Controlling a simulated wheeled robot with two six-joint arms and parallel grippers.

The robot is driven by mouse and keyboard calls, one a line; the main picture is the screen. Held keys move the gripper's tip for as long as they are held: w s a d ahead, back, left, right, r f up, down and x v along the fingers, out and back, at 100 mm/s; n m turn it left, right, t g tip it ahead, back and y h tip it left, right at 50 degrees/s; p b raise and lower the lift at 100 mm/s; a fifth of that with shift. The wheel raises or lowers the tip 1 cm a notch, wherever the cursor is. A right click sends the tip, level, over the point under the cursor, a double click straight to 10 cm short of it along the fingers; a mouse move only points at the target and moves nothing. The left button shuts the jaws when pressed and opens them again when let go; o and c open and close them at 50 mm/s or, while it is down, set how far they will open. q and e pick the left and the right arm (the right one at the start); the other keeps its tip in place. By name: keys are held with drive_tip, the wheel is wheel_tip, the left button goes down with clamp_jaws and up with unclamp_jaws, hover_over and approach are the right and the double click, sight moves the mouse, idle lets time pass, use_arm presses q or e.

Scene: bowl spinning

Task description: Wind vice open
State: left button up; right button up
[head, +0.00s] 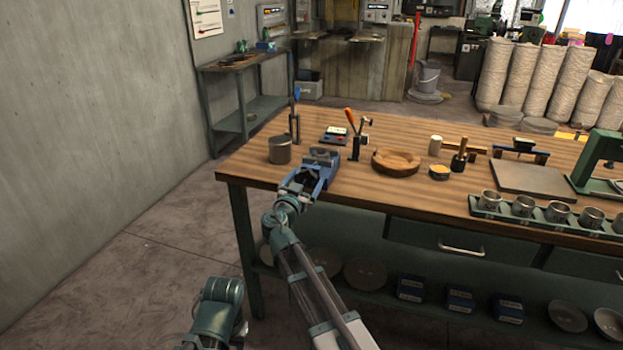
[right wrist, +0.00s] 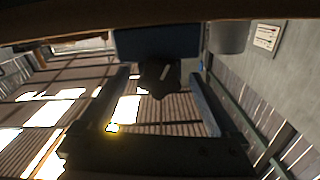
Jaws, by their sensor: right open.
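The blue vice (head: 324,170) sits at the front left edge of the wooden workbench, with grey metal jaws on top. In the right wrist view the blue vice body (right wrist: 158,42) is at the top centre, and a dark lobed knob (right wrist: 160,80) stands out below it. My right gripper (right wrist: 160,76) is open, with one finger on each side of the knob; I cannot tell whether they touch it. In the head view my right gripper (head: 302,184) is at the front of the vice and hides the knob. My left gripper is not in view.
A toggle clamp (head: 356,135) with an orange handle and a round wooden dish (head: 396,162) are behind and right. The workbench (head: 400,195) has a drawer and a lower shelf; floor at left is clear.

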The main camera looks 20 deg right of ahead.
drive_tip(key=c, duration=1.4)
